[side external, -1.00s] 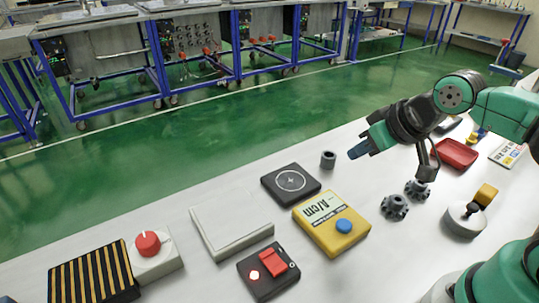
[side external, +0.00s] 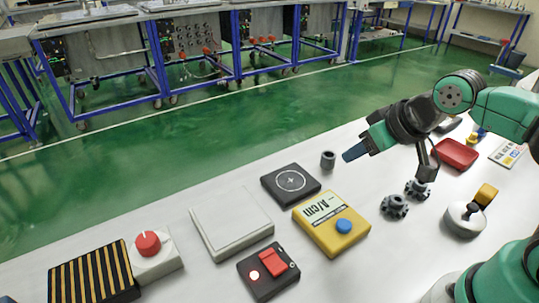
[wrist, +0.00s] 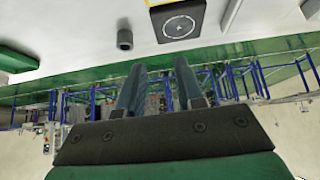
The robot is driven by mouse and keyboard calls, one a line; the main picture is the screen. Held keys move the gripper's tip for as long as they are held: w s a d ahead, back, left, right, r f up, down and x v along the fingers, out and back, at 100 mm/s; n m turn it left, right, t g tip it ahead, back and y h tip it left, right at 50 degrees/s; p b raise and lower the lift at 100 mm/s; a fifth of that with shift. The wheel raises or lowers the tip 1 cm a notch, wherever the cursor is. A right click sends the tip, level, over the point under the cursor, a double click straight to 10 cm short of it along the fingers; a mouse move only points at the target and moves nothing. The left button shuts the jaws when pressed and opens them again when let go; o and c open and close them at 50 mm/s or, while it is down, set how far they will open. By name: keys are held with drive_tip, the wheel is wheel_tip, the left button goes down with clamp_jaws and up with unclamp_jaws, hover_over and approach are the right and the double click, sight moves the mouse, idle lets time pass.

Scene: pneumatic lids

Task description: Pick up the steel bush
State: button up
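The steel bush (side external: 328,160) looks like a small dark grey cylinder with a hole in its top. In the wrist view the bush (wrist: 125,39) is above and left of the fingertips. My gripper (wrist: 160,64) has its two fingers spread with nothing between them.
The black pad (side external: 290,183) with a circle mark and the yellow box (side external: 330,225) with a blue button are near the bush. A pale flat panel (side external: 232,222) lies left. Dark gears (side external: 395,207) and a red tray (side external: 456,154) are to the right.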

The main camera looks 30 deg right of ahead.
drive_tip(key=o, duration=0.7)
drive_tip(key=shift+w, duration=0.1)
drive_tip(key=n+g+y, duration=0.2)
drive_tip(key=n+g, duration=0.1)
drive_tip(key=n, duration=0.2)
approach(329, 156)
drive_tip(key=a+f, duration=0.1)
drive_tip(key=f, duration=0.1)
drive_tip(key=shift+w+a+f, duration=0.35)
drive_tip(key=shift+w+a, duration=0.05)
drive_tip(key=shift+w+f, duration=0.2)
drive_tip(key=shift+f, duration=0.35)
drive_tip(key=shift+x, duration=2.45)
